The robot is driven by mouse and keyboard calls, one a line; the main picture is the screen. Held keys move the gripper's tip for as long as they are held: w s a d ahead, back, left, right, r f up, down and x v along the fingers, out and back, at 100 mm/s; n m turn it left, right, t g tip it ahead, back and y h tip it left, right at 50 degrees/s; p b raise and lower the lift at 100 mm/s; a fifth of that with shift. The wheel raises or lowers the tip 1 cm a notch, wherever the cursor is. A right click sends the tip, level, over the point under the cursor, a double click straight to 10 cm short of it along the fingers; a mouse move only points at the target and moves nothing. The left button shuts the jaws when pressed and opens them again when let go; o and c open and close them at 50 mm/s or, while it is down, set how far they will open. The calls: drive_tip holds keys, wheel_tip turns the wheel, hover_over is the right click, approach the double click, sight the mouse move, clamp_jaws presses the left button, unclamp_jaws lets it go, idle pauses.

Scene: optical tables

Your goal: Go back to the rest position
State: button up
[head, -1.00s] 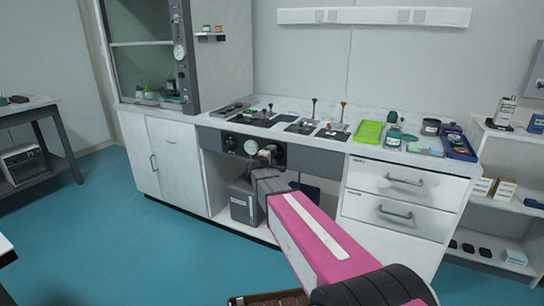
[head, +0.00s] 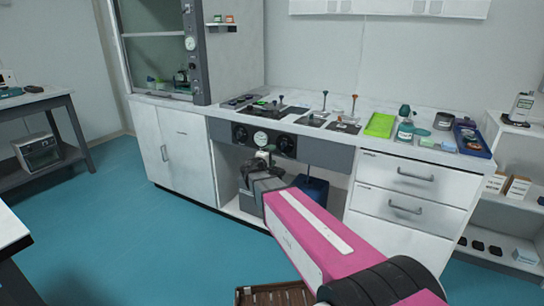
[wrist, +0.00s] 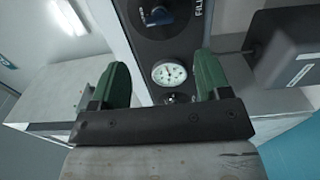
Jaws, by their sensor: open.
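My gripper (wrist: 163,88) shows in the wrist view with its two green fingers spread wide apart and nothing between them. Behind the gap is a dark panel with a round white gauge (wrist: 169,73). In the head view my pink arm reaches forward from the lower right, and my gripper (head: 266,150) is small and partly hidden by the wrist, in front of the bench's dark front panel (head: 325,153). The fingers appear apart from the panel, though the exact distance is hard to tell.
The bench top (head: 293,103) carries fittings, a green tray (head: 380,125), bottles and a blue tray (head: 472,138). A fume cupboard (head: 157,50) stands at the left and a shelf unit (head: 512,208) at the right. Blue floor (head: 125,230) is clear at the left.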

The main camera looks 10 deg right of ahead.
drive_tip(key=s+d+f+m+g+y, duration=0.2)
drive_tip(key=s+d+f+m+g, duration=0.65)
drive_tip(key=s+f, duration=0.45)
drive_tip(key=s+a+f+m+g+y, duration=0.1)
drive_tip(key=s+f+g+y, duration=0.1)
drive_tip(key=s, duration=0.6)
drive_tip(key=s+a+f+m+g+y, duration=0.1)
drive_tip(key=s+f+g+y, duration=0.1)
drive_tip(key=s+g+y, duration=0.2)
drive_tip(key=s+y, duration=0.2)
drive_tip(key=s, duration=0.1)
drive_tip(key=shift+s+a+f+y, duration=0.15)
drive_tip(key=shift+s+f+y, duration=0.15)
drive_tip(key=shift+s+f, duration=0.1)
drive_tip(key=shift+w+m, duration=0.1)
drive_tip(key=shift+m, duration=0.15)
